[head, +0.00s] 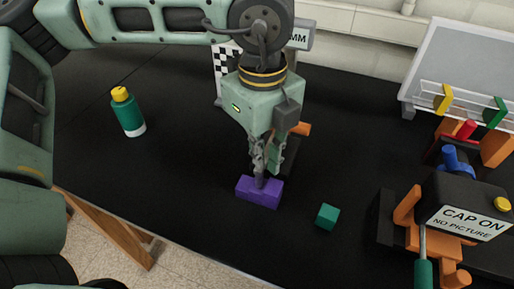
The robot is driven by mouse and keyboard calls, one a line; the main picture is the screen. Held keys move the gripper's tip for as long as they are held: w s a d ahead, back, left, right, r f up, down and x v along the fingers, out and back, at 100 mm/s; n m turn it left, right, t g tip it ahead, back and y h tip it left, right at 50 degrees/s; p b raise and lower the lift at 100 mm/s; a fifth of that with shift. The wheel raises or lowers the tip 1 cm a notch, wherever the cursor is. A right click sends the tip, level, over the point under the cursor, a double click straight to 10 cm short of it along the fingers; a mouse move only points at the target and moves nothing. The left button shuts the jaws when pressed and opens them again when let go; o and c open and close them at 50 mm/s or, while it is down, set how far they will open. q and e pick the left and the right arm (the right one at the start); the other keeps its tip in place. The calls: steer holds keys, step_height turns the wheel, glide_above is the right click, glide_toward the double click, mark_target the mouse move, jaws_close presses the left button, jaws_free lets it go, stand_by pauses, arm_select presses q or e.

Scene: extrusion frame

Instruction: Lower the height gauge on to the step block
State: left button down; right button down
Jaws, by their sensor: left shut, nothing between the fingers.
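My left gripper (262,180) points down with its fingers shut and empty. Its tips are at the top of a purple block (260,193), which may be the step block; I cannot tell whether they touch it. A grey display marked "MM" (299,36) shows behind my arm, and an orange piece (300,128) sticks out to the right of the gripper. These may belong to the height gauge, which is mostly hidden behind my arm and gripper. My right gripper is not in view.
A small teal cube (327,217) lies right of the purple block. A green bottle with a yellow cap (128,112) stands at left. A checkered board (222,72) is behind. The black tabletop (190,150) is clear between.

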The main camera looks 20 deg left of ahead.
arm_select(q)
step_height(320, 180, up, 8)
steer(key=p, duration=0.3)
steer(key=shift+p, duration=0.3)
stand_by(0.5)
stand_by(0.4)
